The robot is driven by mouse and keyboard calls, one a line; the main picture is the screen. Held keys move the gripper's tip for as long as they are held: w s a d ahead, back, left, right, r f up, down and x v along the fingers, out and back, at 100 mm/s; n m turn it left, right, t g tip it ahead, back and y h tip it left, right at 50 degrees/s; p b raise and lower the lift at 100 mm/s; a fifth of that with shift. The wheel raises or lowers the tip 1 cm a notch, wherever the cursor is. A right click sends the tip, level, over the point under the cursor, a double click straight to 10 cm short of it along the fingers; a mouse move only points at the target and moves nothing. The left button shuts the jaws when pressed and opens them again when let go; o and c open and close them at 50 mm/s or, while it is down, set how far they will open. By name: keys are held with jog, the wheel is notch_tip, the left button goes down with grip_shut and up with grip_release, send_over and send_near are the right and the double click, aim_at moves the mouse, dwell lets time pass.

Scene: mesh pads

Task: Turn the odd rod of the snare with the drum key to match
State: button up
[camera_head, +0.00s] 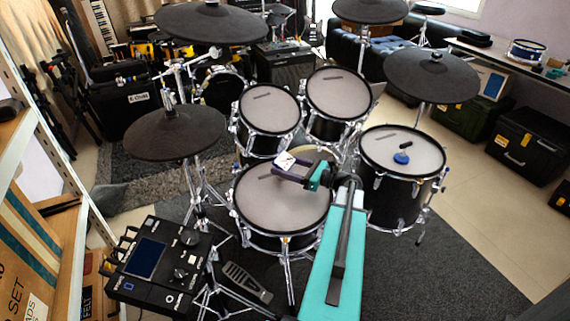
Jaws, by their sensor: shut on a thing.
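My gripper (284,163) is over the far part of the snare head. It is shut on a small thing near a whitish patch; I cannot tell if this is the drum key. My arm hides the right part of the snare. A blue piece (402,158) and a small black piece (406,145) lie on the floor tom (420,150).
Two rack toms (270,105) (338,92) stand close behind my gripper. Dark cymbals (174,132) (431,75) overhang both sides. A drum module (155,262) is at the front left. A shelf (75,250) borders the left. Open carpet (450,270) lies at the right.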

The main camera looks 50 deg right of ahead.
jog(key=shift+w+f, duration=0.1)
jog(key=shift+f, duration=1.8)
jog(key=shift+f, duration=0.2)
jog(key=o, duration=1.6)
jog(key=shift+c, duration=0.2)
jog(key=shift+f, duration=0.1)
send_over(319, 198)
jog(key=shift+w+r, duration=0.1)
jog(key=shift+r, duration=0.1)
